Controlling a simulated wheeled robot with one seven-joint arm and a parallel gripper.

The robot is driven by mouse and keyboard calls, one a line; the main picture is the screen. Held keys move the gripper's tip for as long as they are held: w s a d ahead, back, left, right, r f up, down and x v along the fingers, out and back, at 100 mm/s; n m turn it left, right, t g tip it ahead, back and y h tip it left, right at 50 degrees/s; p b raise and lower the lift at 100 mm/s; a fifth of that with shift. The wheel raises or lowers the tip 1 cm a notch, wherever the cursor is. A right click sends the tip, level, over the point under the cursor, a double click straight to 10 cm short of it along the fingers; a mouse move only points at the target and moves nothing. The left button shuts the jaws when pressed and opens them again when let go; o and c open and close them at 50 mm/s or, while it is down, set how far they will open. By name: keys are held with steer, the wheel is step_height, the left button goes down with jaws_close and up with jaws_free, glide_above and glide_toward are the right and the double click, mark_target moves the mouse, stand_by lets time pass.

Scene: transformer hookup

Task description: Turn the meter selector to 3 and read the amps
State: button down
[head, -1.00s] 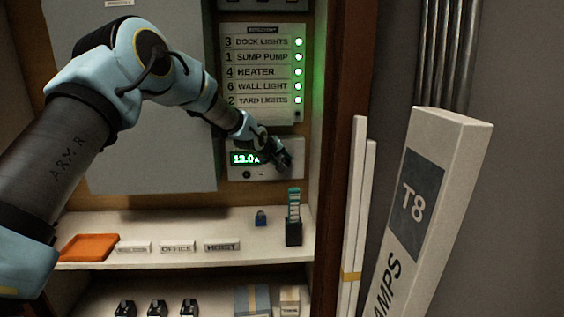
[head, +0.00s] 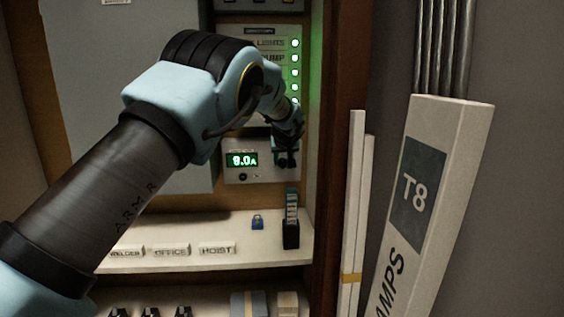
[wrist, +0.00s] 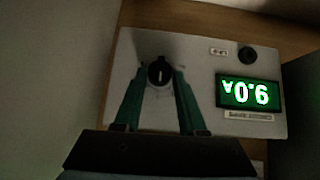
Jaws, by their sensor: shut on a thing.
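The meter (head: 262,172) is a pale panel on the back board of the cabinet. My gripper (wrist: 161,79) is shut on the knob, one teal finger on each side. In the head view my gripper (head: 286,158) covers the knob.
A labelled directory panel (head: 262,34) with green lights sits above the meter, partly hidden by my arm. Below, a shelf (head: 215,268) holds name tags, a blue padlock (head: 257,222) and a dark holder (head: 291,235). The cabinet's side post (head: 336,150) stands close on the right.

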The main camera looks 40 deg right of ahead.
stand_by(0.3)
steer(key=shift+c, duration=2.4)
jaws_free()
steer(key=b+v, duration=0.3)
steer(key=v, duration=0.7)
steer(key=shift+s+r, duration=0.3)
